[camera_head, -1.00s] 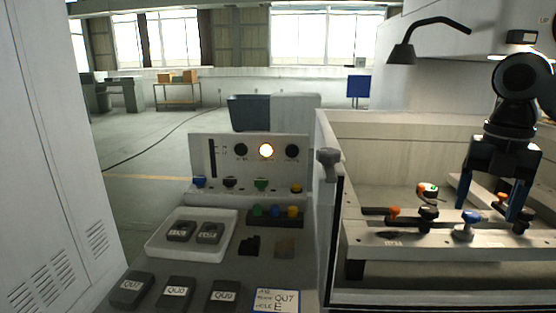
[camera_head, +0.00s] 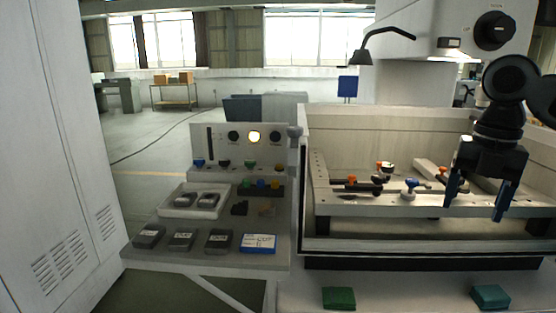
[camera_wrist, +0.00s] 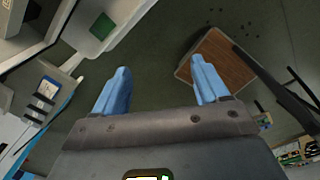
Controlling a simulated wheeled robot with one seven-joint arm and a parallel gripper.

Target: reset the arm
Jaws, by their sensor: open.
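My gripper (camera_head: 481,190) hangs at the right in the head view, with its blue fingers spread apart and nothing between them. It appears in front of the machine's work tank (camera_head: 400,255). In the wrist view my gripper (camera_wrist: 160,85) shows both blue fingers wide apart, with dark green floor (camera_wrist: 155,60) beyond them.
A clamping frame (camera_head: 340,198) with coloured knobs lies inside the tank. A sloped bench (camera_head: 210,252) with a white tray (camera_head: 170,209), dark labelled blocks and a card (camera_head: 258,243) stands left of it. Green blocks (camera_head: 339,298) lie on the front ledge. A brown-topped item (camera_wrist: 220,65) stands on the floor.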

